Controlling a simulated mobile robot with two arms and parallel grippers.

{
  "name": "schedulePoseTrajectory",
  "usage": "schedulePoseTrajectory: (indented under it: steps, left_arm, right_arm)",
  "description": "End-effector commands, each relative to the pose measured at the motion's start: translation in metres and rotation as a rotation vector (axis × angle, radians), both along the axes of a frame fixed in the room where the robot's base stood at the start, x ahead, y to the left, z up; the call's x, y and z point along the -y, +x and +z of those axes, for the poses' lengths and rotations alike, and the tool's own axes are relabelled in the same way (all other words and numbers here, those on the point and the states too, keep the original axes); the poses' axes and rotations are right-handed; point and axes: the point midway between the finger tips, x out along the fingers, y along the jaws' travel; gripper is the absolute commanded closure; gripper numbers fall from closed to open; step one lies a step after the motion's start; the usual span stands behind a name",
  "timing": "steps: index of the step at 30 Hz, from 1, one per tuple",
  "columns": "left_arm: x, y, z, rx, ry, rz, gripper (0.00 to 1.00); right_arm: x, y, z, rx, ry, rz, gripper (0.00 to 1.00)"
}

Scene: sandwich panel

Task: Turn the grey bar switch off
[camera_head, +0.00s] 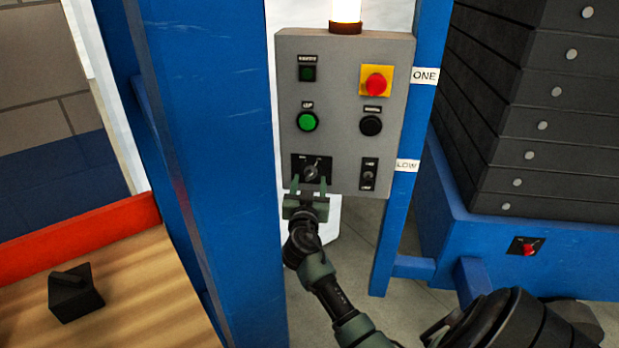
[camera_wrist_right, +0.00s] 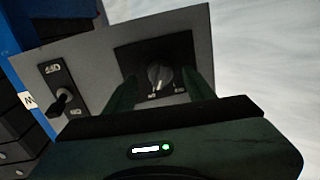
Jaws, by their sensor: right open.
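The grey bar switch (camera_head: 311,172) is a small rotary knob on a black plate, low on the left of the grey control panel (camera_head: 340,92). In the right wrist view the bar switch (camera_wrist_right: 160,76) shows between my two fingertips, its bar pointing roughly up and down in that picture. My right gripper (camera_head: 307,187) is open, with one finger on each side of the knob. I cannot tell whether the fingers touch it; the plate's lettering is too small to read. My left gripper is not in view.
A black toggle switch (camera_head: 369,174) sits right of the bar switch. Above are a green button (camera_head: 307,121), a black button (camera_head: 371,125) and a red button (camera_head: 376,83) on yellow. Blue posts (camera_head: 215,150) flank the panel. A wooden table (camera_head: 130,290) stands at left.

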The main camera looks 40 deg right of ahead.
Motion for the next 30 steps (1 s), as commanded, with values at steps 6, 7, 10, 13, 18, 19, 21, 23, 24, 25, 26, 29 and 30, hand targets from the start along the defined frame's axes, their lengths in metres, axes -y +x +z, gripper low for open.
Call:
schedulePoseTrajectory:
  steps: [6,7,10,13,18,19,21,23,24,25,26,29,30]
  left_arm:
    - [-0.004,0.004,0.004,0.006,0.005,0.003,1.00]
    - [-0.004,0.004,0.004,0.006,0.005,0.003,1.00]
    - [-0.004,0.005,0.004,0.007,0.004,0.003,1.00]
    - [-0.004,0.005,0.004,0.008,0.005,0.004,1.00]
    - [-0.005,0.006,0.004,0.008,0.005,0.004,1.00]
    - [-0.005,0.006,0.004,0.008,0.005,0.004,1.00]
    - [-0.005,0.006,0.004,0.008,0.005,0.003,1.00]
    - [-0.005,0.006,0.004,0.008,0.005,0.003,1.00]
    - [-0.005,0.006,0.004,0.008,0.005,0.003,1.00]
    - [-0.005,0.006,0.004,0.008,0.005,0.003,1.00]
    - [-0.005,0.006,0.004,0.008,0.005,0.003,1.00]
    - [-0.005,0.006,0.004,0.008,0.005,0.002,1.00]
    - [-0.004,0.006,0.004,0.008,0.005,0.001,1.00]
  right_arm:
    - [0.014,0.014,0.000,-0.002,-0.001,0.002,0.46]
    - [0.014,0.014,-0.001,-0.002,-0.001,0.002,0.46]
    - [0.015,0.015,-0.001,-0.002,0.001,0.002,0.46]
    - [0.015,0.015,-0.001,-0.002,0.001,0.002,0.46]
    - [0.015,0.015,-0.001,-0.002,0.001,0.002,0.79]
    - [0.015,0.015,-0.001,-0.002,0.001,0.002,0.87]
    - [0.015,0.015,-0.001,-0.002,0.001,0.002,1.00]
    - [0.015,0.015,-0.001,-0.002,0.001,0.002,1.00]
    - [0.015,0.015,-0.001,-0.003,0.000,0.002,1.00]
    - [0.015,0.015,-0.001,-0.004,-0.001,0.003,1.00]
    - [0.015,0.015,-0.001,-0.006,-0.003,0.003,1.00]
    - [0.015,0.015,-0.001,-0.018,-0.013,0.002,1.00]
    - [0.015,0.015,-0.001,-0.027,-0.020,0.002,1.00]
